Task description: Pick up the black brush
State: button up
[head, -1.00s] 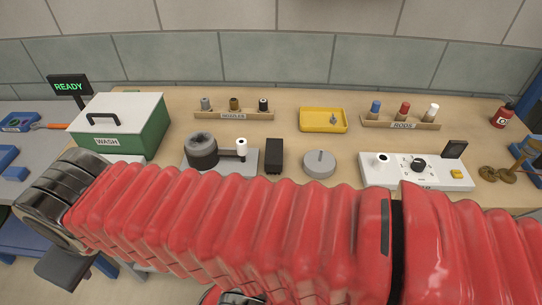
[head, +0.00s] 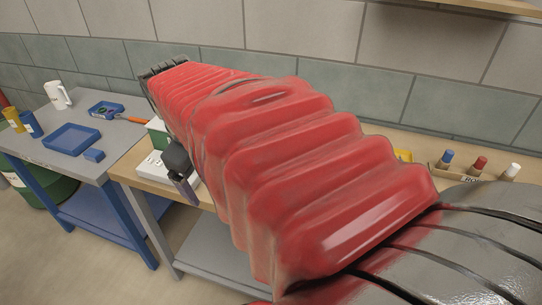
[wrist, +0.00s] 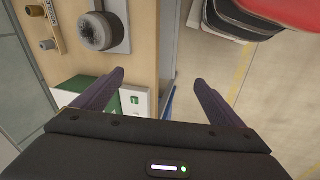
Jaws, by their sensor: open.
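I cannot make out a black brush in either view; my red-sleeved arm covers much of the bench in the head view. My gripper (head: 187,192) hangs at the front left of the wooden bench, in front of the green and white wash box (head: 157,133). In the wrist view my gripper (wrist: 158,88) has its two dark purple fingers spread wide, with nothing between them. The wash box (wrist: 110,97) shows there behind the left finger, and the bench's front edge runs between the fingers.
A grey side table (head: 125,132) at left carries a blue tray (head: 72,139), a small blue block (head: 94,155), a white mug (head: 58,95) and an orange-handled tool (head: 132,120). The rods rack (head: 475,172) stands at right. A grey round fixture (wrist: 97,31) shows in the wrist view.

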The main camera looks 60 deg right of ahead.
jog(key=shift+o, duration=0.9)
jog(key=s+d+g, duration=0.1)
jog(key=s+d, duration=0.2)
jog(key=d, duration=0.5)
jog(key=s+d+f+g, duration=0.1)
jog(key=s+d+g, duration=0.1)
jog(key=d, duration=0.6)
jog(key=shift+s+f+n+g, duration=0.25)
jog(key=shift+s+n+g, duration=0.05)
jog(key=shift+s, duration=0.35)
jog(key=s+d+f+g+y, duration=0.1)
jog(key=s+d+f+g, duration=0.1)
jog(key=s+d, duration=0.8)
jog(key=shift+d+f+n+y, duration=0.15)
jog(key=shift+d+n+y, duration=0.05)
jog(key=shift+n+y, duration=0.2)
jog(key=shift+x, duration=4.25)
jog(key=shift+s, duration=0.1)
jog(key=shift+x, duration=2.6)
jog(key=shift+s, duration=0.1)
jog(key=shift+c, duration=0.3)
